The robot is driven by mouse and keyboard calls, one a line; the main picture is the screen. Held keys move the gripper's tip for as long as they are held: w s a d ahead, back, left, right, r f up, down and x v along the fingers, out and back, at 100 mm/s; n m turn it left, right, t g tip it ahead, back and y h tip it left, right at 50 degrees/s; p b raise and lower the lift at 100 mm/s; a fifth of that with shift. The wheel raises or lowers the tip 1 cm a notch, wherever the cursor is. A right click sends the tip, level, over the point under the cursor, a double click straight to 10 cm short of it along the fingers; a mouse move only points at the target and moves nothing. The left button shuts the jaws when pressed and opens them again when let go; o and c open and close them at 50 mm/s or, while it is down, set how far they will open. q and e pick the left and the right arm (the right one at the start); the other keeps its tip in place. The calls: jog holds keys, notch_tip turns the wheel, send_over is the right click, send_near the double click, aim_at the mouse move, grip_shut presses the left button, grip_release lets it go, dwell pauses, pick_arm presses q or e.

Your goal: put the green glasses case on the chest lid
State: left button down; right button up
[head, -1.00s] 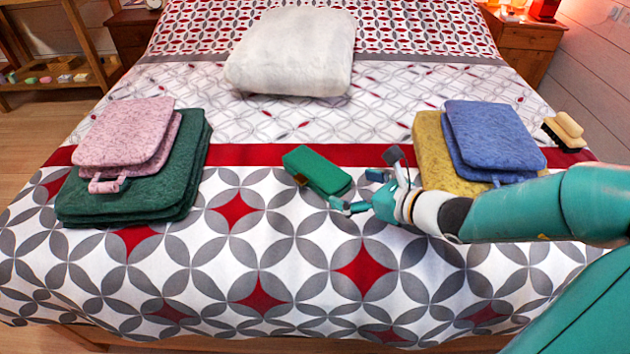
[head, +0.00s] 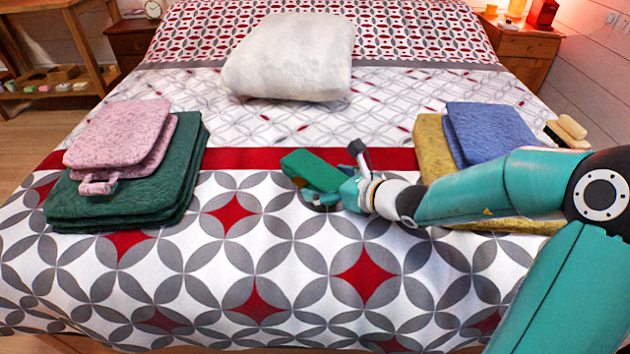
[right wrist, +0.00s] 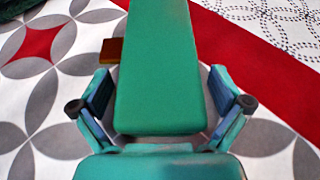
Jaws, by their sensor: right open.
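The green glasses case (head: 311,170) lies on the bed's patterned cover, near the red stripe. A small brown tab shows at its left side. In the right wrist view the case (right wrist: 160,65) runs away from me, with its near end between the two fingers. My right gripper (head: 335,185) is open around the near end of the case; it also shows in the right wrist view (right wrist: 160,108), with a finger on each side and small gaps to the case. My left gripper is not in view. I see no chest lid.
A pink and green folded stack (head: 170,165) lies left on the bed. A blue and yellow folded stack (head: 490,135) lies right, partly behind my right arm. A white pillow (head: 290,55) lies farther back, and a brush (head: 567,131) at the right edge. The front cover is clear.

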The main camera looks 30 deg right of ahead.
jog(key=c, duration=1.4)
jog(key=shift+o, duration=0.2)
jog(key=shift+c, duration=0.7)
jog(key=shift+r, duration=0.1)
